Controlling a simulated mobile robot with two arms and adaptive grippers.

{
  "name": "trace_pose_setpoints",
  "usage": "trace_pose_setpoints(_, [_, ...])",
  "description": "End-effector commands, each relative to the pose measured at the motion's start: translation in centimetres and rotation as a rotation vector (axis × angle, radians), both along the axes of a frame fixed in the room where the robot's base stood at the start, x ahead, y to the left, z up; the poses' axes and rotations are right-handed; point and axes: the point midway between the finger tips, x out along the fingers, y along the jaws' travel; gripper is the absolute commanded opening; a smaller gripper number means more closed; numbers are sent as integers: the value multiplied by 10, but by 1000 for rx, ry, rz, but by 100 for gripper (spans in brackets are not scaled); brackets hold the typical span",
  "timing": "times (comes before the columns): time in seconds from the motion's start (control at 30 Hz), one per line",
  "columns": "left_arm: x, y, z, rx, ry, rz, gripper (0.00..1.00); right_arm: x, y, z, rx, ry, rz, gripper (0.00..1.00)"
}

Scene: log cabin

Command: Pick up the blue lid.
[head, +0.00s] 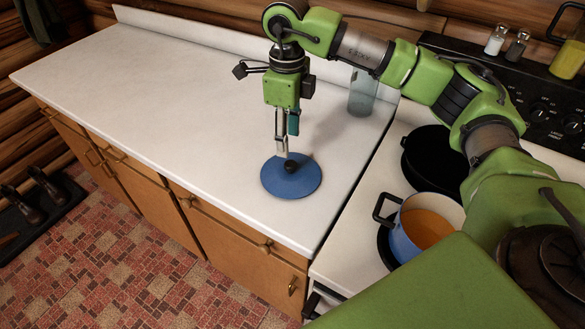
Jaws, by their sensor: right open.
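The blue lid (306,184) is a flat round disc with a dark round knob (290,167) at its middle. It lies on the white counter near the front edge, left of the stove. My right gripper (286,150) points down just above the lid. Its fingers are open and the tips are close to the knob; I cannot tell whether they touch it. Nothing is held. My left gripper is not in view.
A blue pot (405,243) with orange-brown contents and a black pan (428,150) stand on the stove. A clear glass container (362,95) stands behind my right gripper. Shakers (496,40) and a yellow jar (568,60) stand at the back right. The counter's left is clear.

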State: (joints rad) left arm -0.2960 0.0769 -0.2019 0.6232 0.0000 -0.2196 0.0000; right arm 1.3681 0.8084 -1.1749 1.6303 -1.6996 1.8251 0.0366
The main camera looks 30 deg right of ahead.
Motion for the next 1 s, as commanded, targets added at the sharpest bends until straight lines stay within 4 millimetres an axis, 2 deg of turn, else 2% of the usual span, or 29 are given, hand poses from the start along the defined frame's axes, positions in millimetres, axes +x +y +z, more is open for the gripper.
trace_pose_setpoints(0.1, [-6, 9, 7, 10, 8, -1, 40, -1, -1, -22, -1, 4, -1, 43])
trace_pose_setpoints(0.23, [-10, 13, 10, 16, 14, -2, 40, 0, -1, -38, -1, 2, -1, 43])
trace_pose_setpoints(0.47, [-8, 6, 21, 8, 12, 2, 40, 1, -3, -54, -1, 4, -2, 43])
trace_pose_setpoints(0.57, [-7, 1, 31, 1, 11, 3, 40, 4, -6, -68, 0, 5, -2, 43])
trace_pose_setpoints(0.7, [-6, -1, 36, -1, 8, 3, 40, 5, -6, -89, 0, 3, -1, 43])
trace_pose_setpoints(1.0, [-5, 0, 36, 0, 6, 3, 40, 5, -6, -96, 1, -1, 0, 43])
